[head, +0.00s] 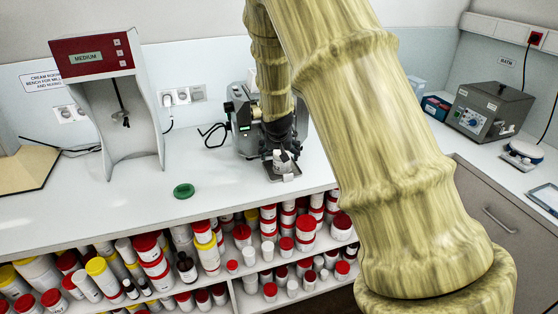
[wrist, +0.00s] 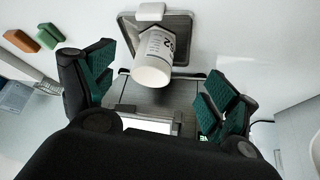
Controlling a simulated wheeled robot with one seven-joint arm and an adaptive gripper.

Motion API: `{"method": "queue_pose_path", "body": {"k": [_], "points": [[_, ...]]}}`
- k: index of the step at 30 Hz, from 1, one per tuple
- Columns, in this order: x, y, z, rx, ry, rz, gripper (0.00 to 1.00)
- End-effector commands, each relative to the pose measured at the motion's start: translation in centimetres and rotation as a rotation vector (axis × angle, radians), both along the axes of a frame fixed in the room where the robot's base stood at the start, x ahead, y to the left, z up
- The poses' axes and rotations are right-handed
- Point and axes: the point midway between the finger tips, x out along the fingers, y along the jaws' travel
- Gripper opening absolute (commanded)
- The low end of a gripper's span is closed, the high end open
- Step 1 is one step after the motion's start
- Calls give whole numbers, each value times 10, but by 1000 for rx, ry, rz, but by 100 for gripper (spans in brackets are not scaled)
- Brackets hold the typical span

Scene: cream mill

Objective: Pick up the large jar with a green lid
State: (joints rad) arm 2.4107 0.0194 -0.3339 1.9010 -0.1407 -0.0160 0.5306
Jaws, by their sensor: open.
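A white jar (wrist: 152,65) with a printed label stands on the small metal plate of a grey bench device in the wrist view. It shows small below my wrist in the head view (head: 283,160). I see no green lid on it. A round green lid-like piece (head: 183,190) lies flat on the white bench, left of the device. My gripper (wrist: 155,92) is open, with its green-padded fingers left and right of the jar and apart from it. In the head view my gripper (head: 279,133) is dark, small and partly hidden by my arm.
The grey device (head: 243,120) stands behind my gripper. A red-and-white mixer stand (head: 105,100) is at left. Shelves below the bench hold many red- and yellow-lidded jars (head: 150,255). A grey water bath (head: 488,108) stands at right. The bench around the green piece is clear.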

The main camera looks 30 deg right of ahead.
Motion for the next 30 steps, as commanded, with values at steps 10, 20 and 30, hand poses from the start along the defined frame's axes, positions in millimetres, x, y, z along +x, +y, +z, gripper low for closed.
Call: {"method": "queue_pose_path", "body": {"k": [10,20,30], "points": [[11,-23,2,-3,-15,-30,87],[24,-32,-24,-3,-16,-29,87],[33,-35,-38,-3,-14,-27,87]]}}
